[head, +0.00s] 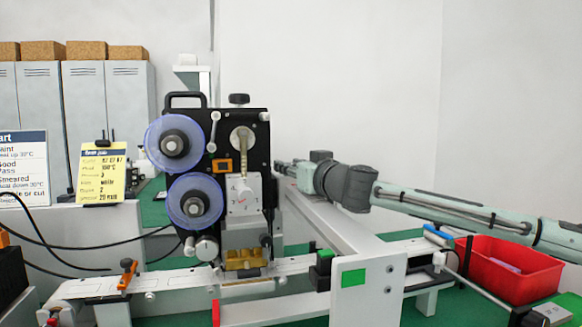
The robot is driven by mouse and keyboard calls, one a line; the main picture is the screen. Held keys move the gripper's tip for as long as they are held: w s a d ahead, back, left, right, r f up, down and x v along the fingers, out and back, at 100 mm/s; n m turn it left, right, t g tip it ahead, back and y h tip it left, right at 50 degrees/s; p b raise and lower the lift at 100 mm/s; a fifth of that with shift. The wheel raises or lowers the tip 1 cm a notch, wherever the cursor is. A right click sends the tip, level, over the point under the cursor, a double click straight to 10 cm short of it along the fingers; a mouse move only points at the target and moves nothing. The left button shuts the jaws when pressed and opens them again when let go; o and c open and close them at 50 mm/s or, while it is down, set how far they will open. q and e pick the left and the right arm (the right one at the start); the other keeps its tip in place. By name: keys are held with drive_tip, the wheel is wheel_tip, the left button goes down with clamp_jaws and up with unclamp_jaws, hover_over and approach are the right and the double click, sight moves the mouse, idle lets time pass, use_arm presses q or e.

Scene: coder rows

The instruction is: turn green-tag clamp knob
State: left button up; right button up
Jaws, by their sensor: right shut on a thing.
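A green square tag (353,278) is on the white end plate (375,290) at the front of the coder frame. A black block with a green top (325,256) stands just left of that plate; I cannot tell whether it is the clamp knob. My right arm comes in from the right, and my right gripper (283,167) is at the right side of the black coder (240,130). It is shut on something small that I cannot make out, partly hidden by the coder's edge. My left gripper is not in view.
Two film reels (194,202) are on the coder's front. A white rail (335,222) runs below my right arm. A red bin (508,270) stands at the right. Black cables (70,240) hang at the left. An orange clamp piece (127,275) is on the white track.

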drive_tip(key=shift+d+y, duration=0.1)
drive_tip(key=shift+y, duration=0.2)
drive_tip(key=shift+n+g+y, duration=0.6)
drive_tip(key=shift+n+y, duration=0.1)
drive_tip(key=n+g+y, duration=0.2)
drive_tip(key=y, duration=0.1)
drive_tip(key=shift+w+d+r, duration=0.1)
drive_tip(key=shift+r, duration=0.05)
drive_tip(key=n+g+y, duration=0.1)
drive_tip(key=n+g, duration=0.1)
drive_tip(key=n+g+y, duration=0.2)
drive_tip(key=g, duration=0.1)
drive_tip(key=shift+f+n+g+y, duration=0.2)
drive_tip(key=shift+n+g+y, duration=0.6)
drive_tip(key=shift+n+g, duration=0.5)
drive_tip(key=shift+g, duration=0.5)
drive_tip(key=shift+n+g, duration=0.3)
drive_tip(key=shift+g, duration=0.2)
drive_tip(key=o, duration=1.2)
drive_tip(key=shift+c, duration=0.2)
